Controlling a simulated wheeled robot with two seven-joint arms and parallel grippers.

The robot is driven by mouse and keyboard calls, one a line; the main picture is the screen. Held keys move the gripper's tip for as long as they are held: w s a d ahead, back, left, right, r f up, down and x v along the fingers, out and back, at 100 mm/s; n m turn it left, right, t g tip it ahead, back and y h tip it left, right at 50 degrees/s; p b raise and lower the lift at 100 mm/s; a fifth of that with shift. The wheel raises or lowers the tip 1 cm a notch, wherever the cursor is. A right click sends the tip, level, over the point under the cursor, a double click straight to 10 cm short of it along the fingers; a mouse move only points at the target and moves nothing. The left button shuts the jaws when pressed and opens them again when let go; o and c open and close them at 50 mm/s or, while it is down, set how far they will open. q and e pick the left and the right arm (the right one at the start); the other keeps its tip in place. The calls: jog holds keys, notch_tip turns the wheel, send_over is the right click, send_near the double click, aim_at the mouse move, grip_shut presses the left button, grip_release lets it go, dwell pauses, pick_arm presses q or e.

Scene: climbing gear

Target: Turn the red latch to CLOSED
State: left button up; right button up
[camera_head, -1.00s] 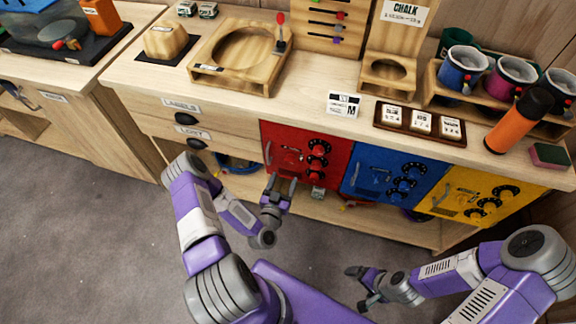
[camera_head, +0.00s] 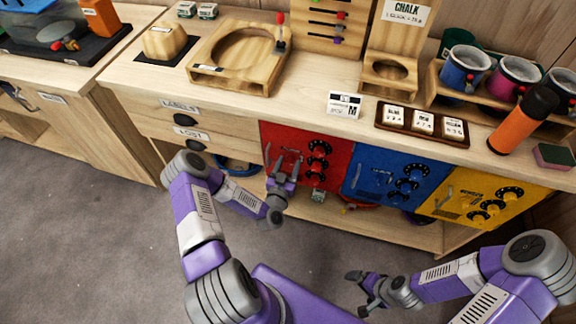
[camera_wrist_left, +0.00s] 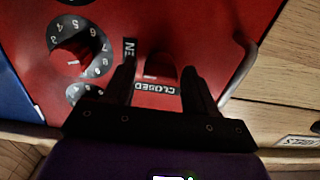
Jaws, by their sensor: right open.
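The red door (camera_head: 333,150) is at the left end of the row of locker doors under the counter. The red latch (camera_wrist_left: 161,69) shows in the left wrist view as a short red knob between my left fingers. A label reading CLOSED (camera_wrist_left: 157,87) lies just below it, and a partly hidden label ending in "NE" is beside the left finger. My left gripper (camera_head: 284,168) is open, at the left part of the red door, and also shows in the left wrist view (camera_wrist_left: 160,66). I cannot tell whether its fingers touch the latch. My right gripper (camera_head: 358,290) is open and empty, low over the floor.
Red dials (camera_head: 318,164) sit right of the latch. A metal handle (camera_wrist_left: 240,70) is close to my left fingers in the left wrist view. Blue (camera_head: 384,180) and yellow (camera_head: 481,198) doors follow to the right, drawers to the left. The floor in front is clear.

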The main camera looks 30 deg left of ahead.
pick_arm(q)
jog(key=c, duration=0.8)
jog(key=shift+n, duration=0.5)
jog(key=shift+n+b, duration=0.8)
jog(key=shift+n, duration=7.9)
